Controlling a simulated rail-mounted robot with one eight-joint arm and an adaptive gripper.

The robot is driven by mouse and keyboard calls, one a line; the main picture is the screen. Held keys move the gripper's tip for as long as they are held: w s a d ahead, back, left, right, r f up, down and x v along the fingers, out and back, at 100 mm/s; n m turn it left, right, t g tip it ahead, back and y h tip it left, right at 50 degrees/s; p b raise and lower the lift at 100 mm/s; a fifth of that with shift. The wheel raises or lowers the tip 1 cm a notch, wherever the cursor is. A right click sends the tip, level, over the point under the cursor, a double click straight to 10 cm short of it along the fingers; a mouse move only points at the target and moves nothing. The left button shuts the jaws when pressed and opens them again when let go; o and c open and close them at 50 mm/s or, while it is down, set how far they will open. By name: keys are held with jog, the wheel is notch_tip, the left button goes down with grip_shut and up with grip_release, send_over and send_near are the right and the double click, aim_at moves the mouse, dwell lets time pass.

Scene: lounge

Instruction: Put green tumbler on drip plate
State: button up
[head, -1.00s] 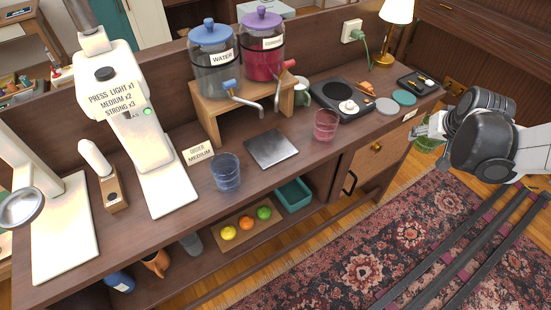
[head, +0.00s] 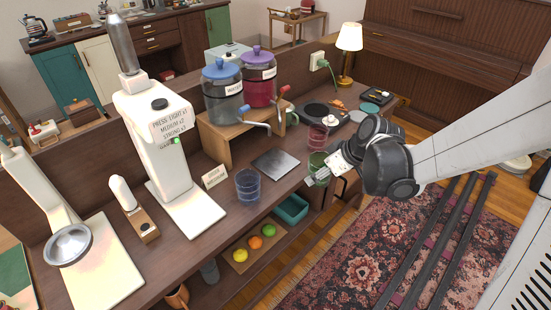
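The green tumbler (head: 318,163) is at the front edge of the counter, just right of the drip plate. My gripper (head: 320,174) is shut on it, coming from the right; the fingers cover part of the tumbler. I cannot tell whether its base touches the counter. The drip plate (head: 276,162) is a flat grey metal square on the counter, in front of the dispenser taps. Nothing stands on it.
A blue tumbler (head: 248,185) stands left of the plate. A pink tumbler (head: 318,136) stands behind the green one. The water dispenser (head: 223,94) and red drink dispenser (head: 259,80) sit on a wooden stand (head: 216,138), with taps reaching toward the plate.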

send_near(271, 159)
jog(key=shift+w+a+f, duration=0.6)
jog(key=shift+w+a, duration=0.2)
jog(key=x, duration=0.3)
jog(key=shift+s+d+f, duration=0.1)
jog(key=shift+d+f, duration=0.1)
jog(key=shift+f, duration=0.3)
jog(key=shift+f, duration=0.1)
jog(key=shift+f, duration=0.1)
jog(key=o, duration=1.4)
